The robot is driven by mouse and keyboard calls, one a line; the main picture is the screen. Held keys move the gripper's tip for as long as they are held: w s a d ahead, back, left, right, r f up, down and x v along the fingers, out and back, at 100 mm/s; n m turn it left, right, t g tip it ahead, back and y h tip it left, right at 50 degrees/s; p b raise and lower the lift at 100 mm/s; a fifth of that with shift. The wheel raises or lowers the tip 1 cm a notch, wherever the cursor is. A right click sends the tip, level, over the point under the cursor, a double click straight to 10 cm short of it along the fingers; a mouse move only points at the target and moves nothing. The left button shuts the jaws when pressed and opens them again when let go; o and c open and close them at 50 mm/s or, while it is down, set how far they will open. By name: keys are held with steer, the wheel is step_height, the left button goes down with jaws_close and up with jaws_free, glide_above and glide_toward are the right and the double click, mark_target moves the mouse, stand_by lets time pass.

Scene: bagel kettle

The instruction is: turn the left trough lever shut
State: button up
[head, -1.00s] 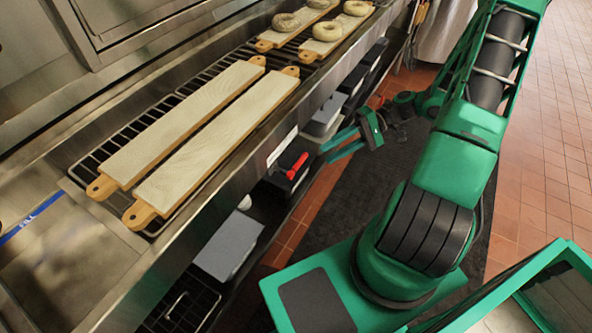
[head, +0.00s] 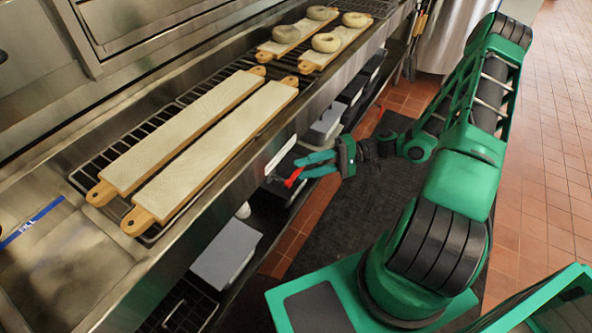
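The red lever (head: 292,180) sticks out from the front of the steel counter, below its edge. My gripper (head: 303,168) is at the lever, reaching in from the right. Its two teal fingers are apart, with their tips at the lever's upper end. The fingers hide part of the lever, and I cannot tell whether they touch it.
Long boards (head: 180,130) lie on a wire rack along the counter. Shorter boards with bagels (head: 326,42) are farther back. Grey bins (head: 225,253) stand on the shelf below. A dark mat (head: 345,215) covers the floor beside my base.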

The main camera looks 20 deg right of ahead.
steer(key=shift+w+a+f, duration=0.1)
steer(key=shift+w+a, duration=0.05)
steer(key=shift+a, duration=0.55)
steer(key=shift+w+a+f, duration=0.1)
steer(key=shift+a, duration=0.55)
